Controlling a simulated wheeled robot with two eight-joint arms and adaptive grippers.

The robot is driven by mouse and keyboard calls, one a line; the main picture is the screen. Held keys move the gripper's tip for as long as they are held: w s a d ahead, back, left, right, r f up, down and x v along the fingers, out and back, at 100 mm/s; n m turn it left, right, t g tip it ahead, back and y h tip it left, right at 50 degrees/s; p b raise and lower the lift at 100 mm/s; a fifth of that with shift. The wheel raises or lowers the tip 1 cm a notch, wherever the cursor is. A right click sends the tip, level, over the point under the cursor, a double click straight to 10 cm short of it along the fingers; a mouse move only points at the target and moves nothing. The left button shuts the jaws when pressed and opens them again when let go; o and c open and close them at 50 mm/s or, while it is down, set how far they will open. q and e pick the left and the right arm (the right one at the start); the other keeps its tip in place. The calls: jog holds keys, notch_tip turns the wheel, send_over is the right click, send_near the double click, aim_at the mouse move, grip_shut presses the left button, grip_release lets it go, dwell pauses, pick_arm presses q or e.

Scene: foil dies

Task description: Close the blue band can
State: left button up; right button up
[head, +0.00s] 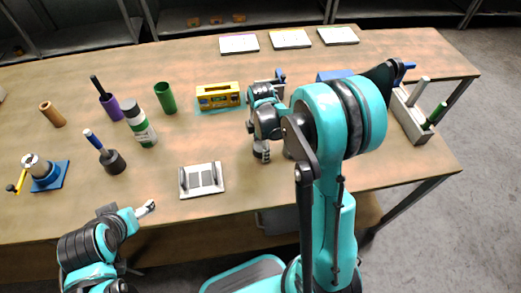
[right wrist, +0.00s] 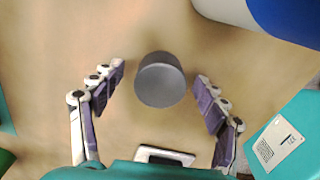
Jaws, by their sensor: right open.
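My right gripper (right wrist: 162,92) is open, its fingers spread on either side of a grey round piece (right wrist: 162,80), without visible contact. I cannot tell whether this piece is a lid. A large white and blue rounded thing (right wrist: 285,18) is cut off at the upper right of the right wrist view; it may be the blue band can. In the head view my right arm covers much of the table's right half, and I cannot make out the blue band can there. My left gripper (head: 147,208) is over the table's front edge, away from the cans; its jaw state is unclear.
A green band can (head: 143,128), a green cup (head: 165,98) and a purple cup (head: 110,107) stand on the left half. A yellow box (head: 218,95) is at the middle back. A handled plate (head: 201,180) lies near the front. A grey rack (head: 410,122) stands at right.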

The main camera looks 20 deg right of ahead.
pick_arm(q)
jog(key=shift+r, duration=0.1)
pick_arm(e)
jog(key=shift+r, duration=0.1)
jog(key=c, duration=0.9)
jog(key=shift+o, duration=0.2)
jog(key=shift+r, duration=0.55)
jog(key=r+p, duration=0.1)
jog(key=r, duration=0.1)
jog(key=s+r+p, duration=0.1)
jog(key=shift+d+r, duration=0.15)
jog(key=shift+r, duration=0.25)
pick_arm(q)
notch_tip(320, 180, up, 5)
jog(key=p, duration=0.3)
jog(key=shift+r, duration=0.1)
pick_arm(e)
jog(key=s+d+r, duration=0.3)
jog(key=s+r, duration=0.3)
jog(key=s, duration=0.4)
jog(key=shift+s, duration=0.15)
pick_arm(q)
jog(key=shift+o, duration=0.6)
